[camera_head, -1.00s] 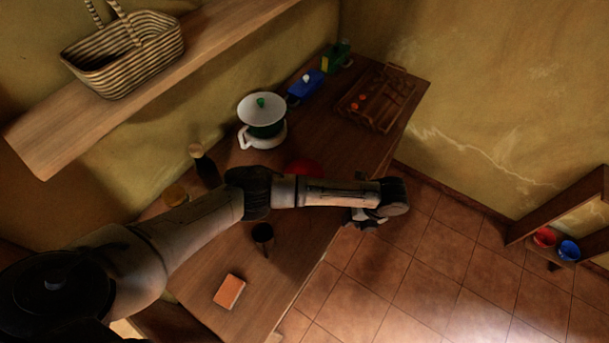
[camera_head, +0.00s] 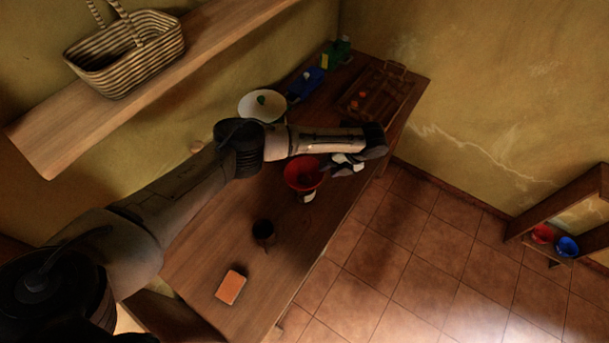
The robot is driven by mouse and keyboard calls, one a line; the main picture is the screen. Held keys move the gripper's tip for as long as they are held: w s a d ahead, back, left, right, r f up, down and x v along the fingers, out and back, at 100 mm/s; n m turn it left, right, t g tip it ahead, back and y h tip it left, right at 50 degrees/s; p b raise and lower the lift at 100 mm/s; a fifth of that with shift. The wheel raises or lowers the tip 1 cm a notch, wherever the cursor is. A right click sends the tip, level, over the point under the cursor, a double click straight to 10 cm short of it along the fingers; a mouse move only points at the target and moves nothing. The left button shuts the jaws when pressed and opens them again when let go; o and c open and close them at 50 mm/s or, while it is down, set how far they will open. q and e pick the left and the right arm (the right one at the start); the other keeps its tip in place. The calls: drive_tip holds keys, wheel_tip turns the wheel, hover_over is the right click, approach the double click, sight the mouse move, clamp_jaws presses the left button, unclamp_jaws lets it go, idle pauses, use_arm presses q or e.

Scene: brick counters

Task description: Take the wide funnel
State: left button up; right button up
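A wide red vessel with an open top (camera_head: 304,174), which looks like the wide funnel, sits on the wooden counter near its front edge. A small white part shows just below it. A smaller dark cup-like or funnel-like piece (camera_head: 263,229) stands nearer on the counter. My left gripper (camera_head: 346,164) is just right of the red vessel, at about its rim in the picture. Whether they touch, and how far the fingers are apart, I cannot tell. My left forearm passes above the red vessel's far side. My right gripper is out of view.
An orange block (camera_head: 230,288) lies on the near counter (camera_head: 205,258). A wicker basket (camera_head: 125,55) stands on the wall shelf.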

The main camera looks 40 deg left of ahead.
sight(317, 175)
use_arm(q)
drive_tip(key=shift+p+x, duration=0.4)
drive_tip(key=shift+x, duration=2.7)
drive_tip(key=shift+c, duration=0.4)
clamp_jaws()
